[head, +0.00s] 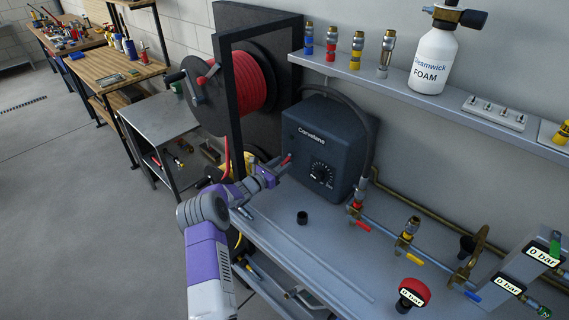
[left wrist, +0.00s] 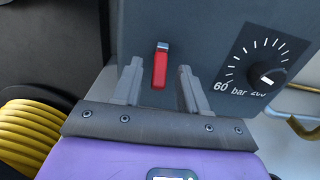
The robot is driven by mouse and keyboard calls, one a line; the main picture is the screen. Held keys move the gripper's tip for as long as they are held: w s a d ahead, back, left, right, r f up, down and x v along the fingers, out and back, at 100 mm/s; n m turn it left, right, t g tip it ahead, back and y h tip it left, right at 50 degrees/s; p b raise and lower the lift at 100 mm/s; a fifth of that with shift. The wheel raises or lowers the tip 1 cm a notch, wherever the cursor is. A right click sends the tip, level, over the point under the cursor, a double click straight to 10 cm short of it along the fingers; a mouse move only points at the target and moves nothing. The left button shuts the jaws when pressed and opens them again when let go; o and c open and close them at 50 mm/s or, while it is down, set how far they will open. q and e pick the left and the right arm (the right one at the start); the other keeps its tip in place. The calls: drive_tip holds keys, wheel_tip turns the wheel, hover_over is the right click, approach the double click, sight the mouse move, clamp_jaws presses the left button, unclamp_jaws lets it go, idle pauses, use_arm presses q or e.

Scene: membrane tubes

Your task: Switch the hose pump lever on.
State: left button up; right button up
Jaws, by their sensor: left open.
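The hose pump (head: 325,145) is a dark grey box on the bench, with a round dial (head: 320,173) on its front. Its lever (left wrist: 160,68) is red with a light metal top and stands upright on the front face in the left wrist view. In the head view the red of the lever (head: 287,160) shows just at the tip of my left gripper (head: 279,166). My left gripper is open, with one finger on each side of the lever in the left wrist view (left wrist: 159,80). Gaps show on both sides; contact cannot be told. My right gripper is not seen.
A red hose reel (head: 250,82) stands behind my left arm. A shelf (head: 430,99) with nozzles and a foam bottle (head: 432,62) runs above the bench.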

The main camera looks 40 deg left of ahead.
use_arm(q)
drive_tip(key=shift+w, duration=0.8)
drive_tip(key=shift+c, duration=0.3)
clamp_jaws()
drive_tip(key=shift+r, duration=0.1)
